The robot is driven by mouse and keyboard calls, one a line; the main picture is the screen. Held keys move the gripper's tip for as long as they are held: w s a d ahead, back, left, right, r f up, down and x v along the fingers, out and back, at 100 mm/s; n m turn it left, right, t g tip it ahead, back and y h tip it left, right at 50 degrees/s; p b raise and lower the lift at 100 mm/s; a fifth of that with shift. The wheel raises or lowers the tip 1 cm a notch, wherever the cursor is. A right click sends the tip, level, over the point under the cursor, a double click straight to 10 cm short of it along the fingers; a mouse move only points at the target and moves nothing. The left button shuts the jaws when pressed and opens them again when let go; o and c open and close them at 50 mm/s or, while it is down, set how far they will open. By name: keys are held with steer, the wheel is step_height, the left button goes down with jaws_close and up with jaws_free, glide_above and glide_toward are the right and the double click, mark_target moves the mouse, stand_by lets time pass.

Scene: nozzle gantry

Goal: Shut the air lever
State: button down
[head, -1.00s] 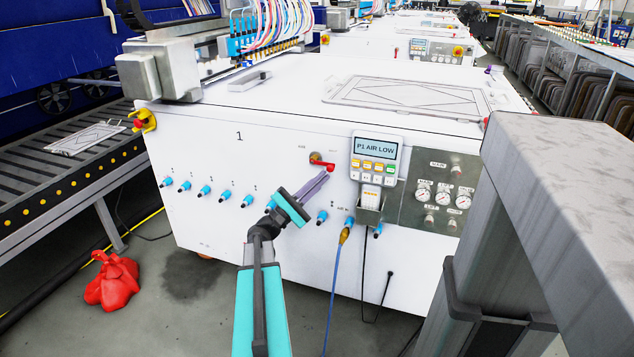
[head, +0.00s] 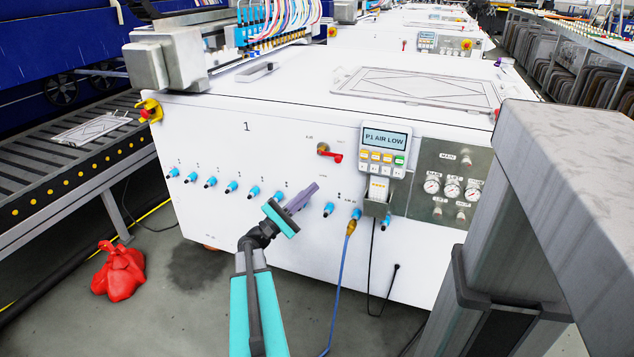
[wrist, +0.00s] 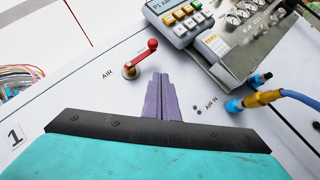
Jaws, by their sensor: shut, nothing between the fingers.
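The air lever (head: 333,156) is a red handle on a brass valve on the white machine's front panel. In the head view it points right and slightly down. In the wrist view the lever (wrist: 141,57) runs from its brass hub up and right to a round red knob, with "AIR" printed to its left. My gripper (head: 312,190) has purple fingers, closed together and empty, below and left of the lever. In the wrist view the fingers (wrist: 160,88) point up just below the lever, with a visible gap. They seem apart from it.
A keypad (head: 384,150) reading "P1 AIR LOW" hangs right of the lever, beside a gauge panel (head: 455,185). Several blue fittings (head: 231,187) line the panel; a blue hose (head: 341,275) hangs from one. A grey post (head: 530,190) stands close at right. A red bag (head: 118,272) lies on the floor.

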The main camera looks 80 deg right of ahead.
steer(key=shift+s+f+p+v, duration=0.1)
steer(key=shift+p+v, duration=0.05)
steer(key=shift+v, duration=1.05)
steer(key=shift+s+f+p+v, duration=0.1)
steer(key=shift+p+v, duration=0.05)
steer(key=shift+v, duration=1.1)
steer(key=w+a+r+n+t+h+p, duration=0.1)
steer(key=w+a+n+t+h+p, duration=0.2)
steer(key=w, duration=0.5)
steer(key=w+a+r+n+t+p, duration=0.1)
steer(key=w+a+t+p, duration=0.3)
steer(key=w, duration=0.3)
steer(key=w+a+f+n+t+y+p, duration=0.1)
steer(key=w+a+f+t+p, duration=0.2)
steer(key=a, duration=0.4)
steer(key=w+a+f+n+t+y+p, duration=0.1)
steer(key=w+a+f+p, duration=0.25)
steer(key=a, duration=0.25)
steer(key=s+a+f+m+y+p, duration=0.1)
steer(key=s+a+f+y+p, duration=0.2)
steer(key=a, duration=1.2)
steer(key=s+a+f+m+y+p, duration=0.1)
steer(key=s+a+f+y+p, duration=0.3)
steer(key=a+f+y, duration=0.5)
steer(key=s+a+f+m+y+p, duration=0.2)
steer(key=s+a+f+y, duration=0.3)
steer(key=a, duration=1.6)
steer(key=shift+f+y+p, duration=0.7)
steer(key=shift+f+p, duration=0.05)
steer(key=shift+p, duration=0.1)
